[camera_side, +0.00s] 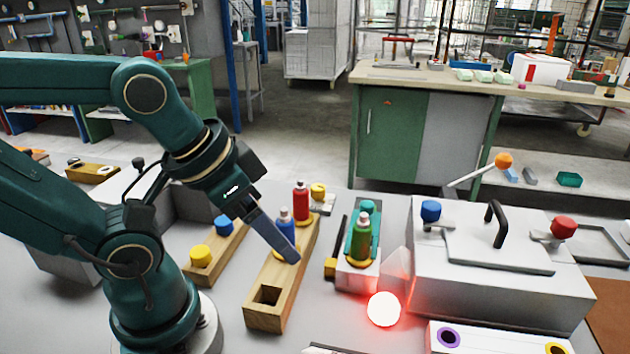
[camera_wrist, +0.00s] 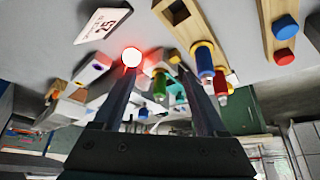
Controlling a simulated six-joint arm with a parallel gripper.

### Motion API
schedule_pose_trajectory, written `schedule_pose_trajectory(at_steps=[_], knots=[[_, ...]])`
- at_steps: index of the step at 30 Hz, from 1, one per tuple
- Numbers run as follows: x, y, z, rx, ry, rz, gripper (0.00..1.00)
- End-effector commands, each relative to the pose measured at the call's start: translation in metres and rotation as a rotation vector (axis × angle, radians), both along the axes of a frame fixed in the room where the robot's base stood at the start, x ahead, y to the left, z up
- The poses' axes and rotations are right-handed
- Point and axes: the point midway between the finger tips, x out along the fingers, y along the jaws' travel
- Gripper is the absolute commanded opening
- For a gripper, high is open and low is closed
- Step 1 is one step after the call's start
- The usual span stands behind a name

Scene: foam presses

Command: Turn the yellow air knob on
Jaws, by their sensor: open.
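Several yellow parts show, and I cannot tell for sure which is the air knob. One yellow knob (camera_side: 331,268) sits at the left side of the small station with the green bottle (camera_side: 362,240); it also shows in the wrist view (camera_wrist: 175,58). A yellow round piece (camera_side: 318,191) stands behind the red bottle, and a yellow cap (camera_side: 201,256) is on the left wooden block. My gripper (camera_side: 290,256) hangs over the wooden rack, by the blue bottle (camera_side: 284,228), left of the station. In the wrist view my gripper (camera_wrist: 158,72) has its fingers apart with nothing held.
A red bottle (camera_side: 301,201) stands in the wooden rack (camera_side: 262,296). A glowing ball (camera_side: 383,309) lies in front of the station. A grey press box (camera_side: 490,290) with a handle, a blue knob (camera_side: 431,211), a red knob (camera_side: 563,228) and an orange-tipped lever (camera_side: 503,160) stands at right.

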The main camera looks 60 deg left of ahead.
Motion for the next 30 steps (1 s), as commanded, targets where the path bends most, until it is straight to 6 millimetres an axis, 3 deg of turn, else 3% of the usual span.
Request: schedule_pose_trajectory(at_steps=[10, 14, 17, 20, 23, 26, 30], knots=[[0.015, -0.057, 0.021, -0.437, 0.144, 0.186, 0.74], [0.041, -0.071, 0.031, -0.679, 0.253, 0.356, 0.74], [0.071, -0.071, 0.04, -0.889, 0.329, 0.523, 0.74], [0.107, -0.058, 0.045, -1.097, 0.383, 0.704, 0.74], [0.143, -0.032, 0.045, -1.299, 0.413, 0.889, 0.74], [0.175, 0.006, 0.038, -1.494, 0.419, 1.076, 0.74], [0.207, 0.075, 0.014, -1.751, 0.388, 1.344, 0.74]])
